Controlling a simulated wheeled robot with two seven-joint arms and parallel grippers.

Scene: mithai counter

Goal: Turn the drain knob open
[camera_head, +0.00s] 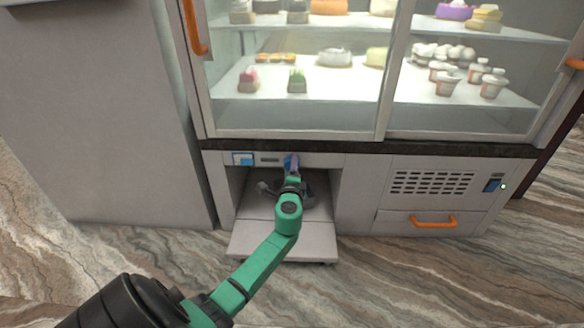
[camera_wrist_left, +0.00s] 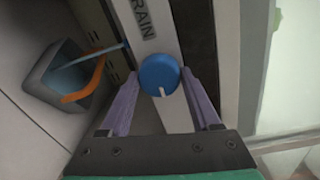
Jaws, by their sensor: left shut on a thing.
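The drain knob (camera_wrist_left: 159,70) is a round blue knob with a white mark, set on a pale strip. In the left wrist view the mark points toward the bottom of the picture. The label (camera_wrist_left: 142,20), partly cut off, reads "RAIN" beside it. My left gripper (camera_wrist_left: 160,84) has its two purple fingers on either side of the knob and is shut on it. In the head view my left gripper (camera_head: 291,164) is at the strip under the display case, and it mostly hides the knob. My right gripper is not in view.
Below the strip is an open compartment with a pulled-out grey shelf (camera_head: 268,240). A grey bin (camera_wrist_left: 45,80) with an orange handle (camera_wrist_left: 84,86) stands near the gripper. A drawer with an orange handle (camera_head: 433,221) and vent grille (camera_head: 432,183) lie right. Glass-fronted shelves of sweets are above.

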